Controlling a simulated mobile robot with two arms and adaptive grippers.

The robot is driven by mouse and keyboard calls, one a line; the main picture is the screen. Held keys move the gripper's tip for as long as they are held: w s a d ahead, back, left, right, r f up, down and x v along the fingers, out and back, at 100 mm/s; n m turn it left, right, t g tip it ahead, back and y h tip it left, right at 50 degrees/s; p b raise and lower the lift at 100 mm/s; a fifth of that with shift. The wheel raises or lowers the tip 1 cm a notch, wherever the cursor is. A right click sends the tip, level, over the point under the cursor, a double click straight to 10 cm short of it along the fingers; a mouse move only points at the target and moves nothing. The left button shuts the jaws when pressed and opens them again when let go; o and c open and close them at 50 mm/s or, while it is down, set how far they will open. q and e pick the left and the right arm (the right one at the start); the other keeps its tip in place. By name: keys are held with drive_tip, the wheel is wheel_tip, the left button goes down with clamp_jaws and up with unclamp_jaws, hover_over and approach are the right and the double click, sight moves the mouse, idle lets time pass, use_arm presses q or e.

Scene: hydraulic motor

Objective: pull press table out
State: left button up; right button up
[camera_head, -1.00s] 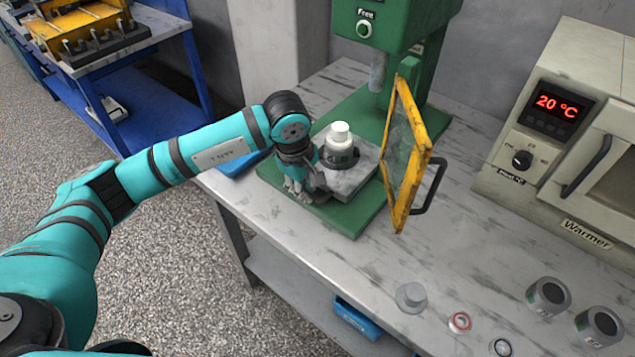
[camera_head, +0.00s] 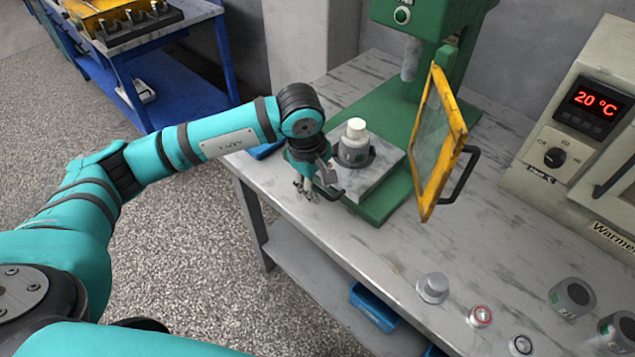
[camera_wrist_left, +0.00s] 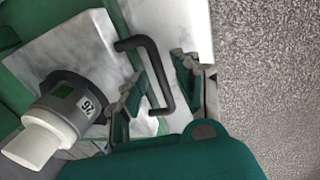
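The press table is a grey metal plate (camera_head: 375,185) on the green press base (camera_head: 385,212). A grey cylinder with a white top (camera_head: 355,130) stands on it in a dark ring. The plate shows in the left wrist view (camera_wrist_left: 75,40), with its black bar handle (camera_wrist_left: 152,55) at its front edge. My left gripper (camera_wrist_left: 158,75) is open, its two fingers on either side of the handle with gaps visible. In the head view my left gripper (camera_head: 310,190) points down at the plate's front left, partly covering the handle. My right gripper is not in view.
A yellow-framed guard door (camera_head: 440,140) stands open right of the plate. A warmer (camera_head: 580,120) reading 20 °C is at the right. Small round parts (camera_head: 432,288) lie along the bench's front right. The floor left of the bench is free.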

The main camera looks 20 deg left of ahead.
use_arm(q)
drive_tip(key=shift+r, duration=0.25)
wheel_tip(320, 180, up, 11)
drive_tip(key=s, duration=0.2)
drive_tip(key=shift+a+r, duration=0.15)
drive_tip(key=shift+a, duration=0.25)
